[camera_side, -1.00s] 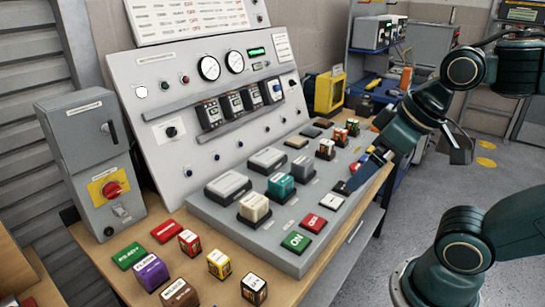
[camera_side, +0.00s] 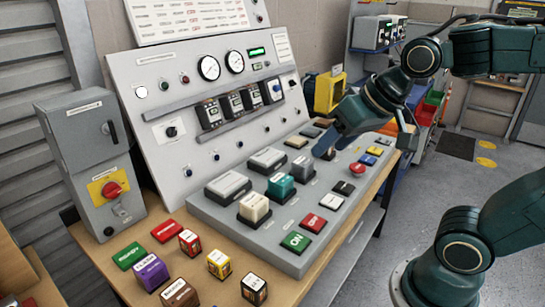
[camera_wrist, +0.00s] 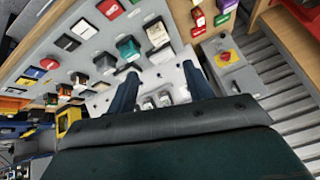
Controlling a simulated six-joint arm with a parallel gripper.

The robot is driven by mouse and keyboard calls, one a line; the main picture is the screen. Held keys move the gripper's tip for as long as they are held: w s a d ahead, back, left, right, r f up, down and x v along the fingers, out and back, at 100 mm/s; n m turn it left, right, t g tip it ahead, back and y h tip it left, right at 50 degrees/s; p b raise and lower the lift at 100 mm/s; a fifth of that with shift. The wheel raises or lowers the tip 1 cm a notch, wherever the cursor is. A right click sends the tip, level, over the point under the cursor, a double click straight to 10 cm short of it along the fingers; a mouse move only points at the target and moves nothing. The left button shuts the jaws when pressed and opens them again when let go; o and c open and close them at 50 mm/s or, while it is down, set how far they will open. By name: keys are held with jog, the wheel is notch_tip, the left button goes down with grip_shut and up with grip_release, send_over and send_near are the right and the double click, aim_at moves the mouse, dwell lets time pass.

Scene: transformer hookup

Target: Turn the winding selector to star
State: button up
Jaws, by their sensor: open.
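A black rotary knob (camera_side: 171,131) on a white plate sits at the lower left of the sloping grey panel (camera_side: 128,85). It looks like the winding selector, but its markings are too small to read, so I cannot tell its setting. My gripper (camera_side: 326,146) is above the back part of the flat desk, to the right of the knob and well apart from it. In the wrist view my gripper (camera_wrist: 160,80) has its two fingers wide apart with nothing held. The sloping panel lies partly between and beyond them.
White, teal and grey blocks (camera_side: 281,187) stand on the desk near my gripper. A grey box with a red rotary switch (camera_side: 112,189) stands left of the panel. Several loose coloured blocks (camera_side: 189,241) lie on the wooden bench in front.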

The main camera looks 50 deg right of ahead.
jog(key=w+m+t, duration=0.2)
jog(key=w+m, duration=0.4)
jog(key=w, duration=0.7)
jog(key=m+t+y, duration=0.1)
jog(key=m+t, duration=0.5)
jog(key=m, duration=1)
send_near(175, 131)
jog(key=shift+v, duration=2.25)
jog(key=shift+d+f, duration=0.1)
jog(key=shift+d, duration=0.05)
jog(key=shift+x, duration=6.85)
jog(key=shift+c, duration=0.4)
